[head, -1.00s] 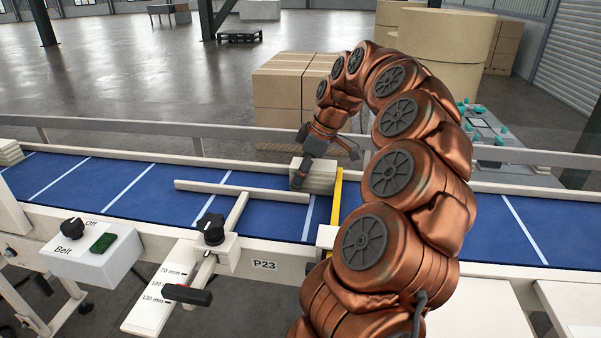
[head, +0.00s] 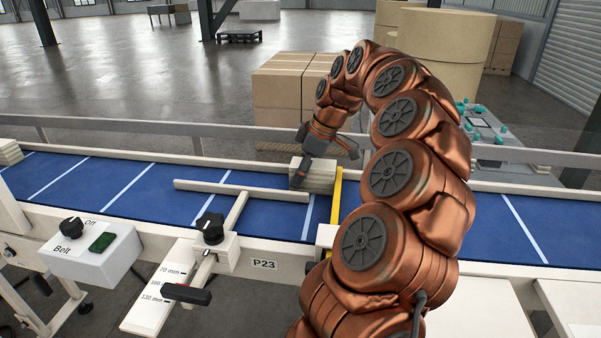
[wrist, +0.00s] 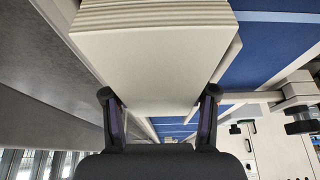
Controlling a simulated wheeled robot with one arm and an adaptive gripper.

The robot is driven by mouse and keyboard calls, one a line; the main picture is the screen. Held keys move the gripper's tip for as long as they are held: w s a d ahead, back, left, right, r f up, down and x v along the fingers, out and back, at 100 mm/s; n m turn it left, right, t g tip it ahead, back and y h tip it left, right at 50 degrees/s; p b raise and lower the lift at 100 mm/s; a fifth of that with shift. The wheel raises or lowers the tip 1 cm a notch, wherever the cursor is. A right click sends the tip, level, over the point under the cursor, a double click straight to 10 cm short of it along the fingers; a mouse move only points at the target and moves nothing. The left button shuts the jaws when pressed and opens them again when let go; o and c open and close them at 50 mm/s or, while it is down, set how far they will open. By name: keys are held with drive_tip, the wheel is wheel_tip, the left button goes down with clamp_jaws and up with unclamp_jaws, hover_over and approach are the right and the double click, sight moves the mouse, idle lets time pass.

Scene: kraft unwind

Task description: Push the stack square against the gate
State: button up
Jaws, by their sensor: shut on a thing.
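The stack (head: 320,178) is a pale block of thin sheets on the blue belt, by the yellow gate (head: 336,199). In the head view its right end is close to the gate; I cannot tell whether it touches or is fully square. My gripper (head: 300,181) reaches down to the stack's left part. In the wrist view the stack (wrist: 155,55) fills the upper middle, its layered edge at the top. The two dark fingertips of my gripper (wrist: 159,94) stand at either side of its near end, closed on it. The gate is not clear in the wrist view.
A pale guide bar (head: 243,190) runs along the belt (head: 120,190) in front of the stack. A far rail (head: 230,165) borders the belt behind. Another pale stack (head: 9,153) sits at the far left. A belt switch box (head: 92,252) stands at the front.

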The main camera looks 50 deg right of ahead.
sight(318, 164)
drive_tip(key=shift+w, duration=0.1)
idle(0.3)
drive_tip(key=o, duration=1.4)
drive_tip(key=shift+a, duration=0.1)
drive_tip(key=shift+c, duration=0.2)
drive_tip(key=shift+v, duration=5.95)
